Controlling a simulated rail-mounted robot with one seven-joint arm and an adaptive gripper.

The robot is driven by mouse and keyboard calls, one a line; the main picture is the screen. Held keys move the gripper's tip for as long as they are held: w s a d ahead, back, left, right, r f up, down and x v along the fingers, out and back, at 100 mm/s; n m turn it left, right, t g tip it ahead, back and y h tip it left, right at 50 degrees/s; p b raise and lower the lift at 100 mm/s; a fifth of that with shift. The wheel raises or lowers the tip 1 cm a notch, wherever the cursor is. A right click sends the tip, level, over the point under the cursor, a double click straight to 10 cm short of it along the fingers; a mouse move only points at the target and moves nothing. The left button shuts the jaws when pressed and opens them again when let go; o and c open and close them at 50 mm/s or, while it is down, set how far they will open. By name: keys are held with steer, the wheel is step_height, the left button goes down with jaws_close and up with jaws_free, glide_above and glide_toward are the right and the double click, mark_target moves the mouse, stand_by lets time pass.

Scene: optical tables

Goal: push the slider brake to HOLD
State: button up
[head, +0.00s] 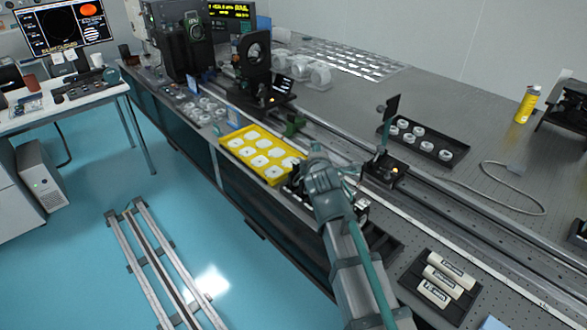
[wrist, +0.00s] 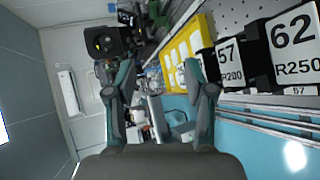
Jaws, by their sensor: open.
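My gripper (head: 318,162) is at the front edge of the long optical table, by the right end of the yellow tray. In the wrist view its two fingers stand wide apart (wrist: 160,78), with nothing held between them. A black slider (head: 385,170) with an upright dark plate and a small orange light sits on the rail, right of my gripper. A dark slider with an orange light (wrist: 106,42) also shows beyond the left finger in the wrist view; I cannot tell if it is the same one. No brake lever or HOLD marking is readable. My arm hides part of the table edge.
The yellow tray (head: 231,143) of white pieces is close to my gripper. A green block (head: 294,125) sits by the rail. A black tray (head: 451,155) lies behind the slider. Labelled cards (wrist: 293,38) stand close on the right in the wrist view.

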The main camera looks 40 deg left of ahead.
steer(key=s+a+f+m+g+y, duration=0.1)
steer(key=s+a+g, duration=0.1)
steer(key=s, duration=0.4)
steer(key=shift+s+a+f+y, duration=0.2)
steer(key=shift+s+a+y, duration=0.15)
steer(key=shift+a, duration=0.15)
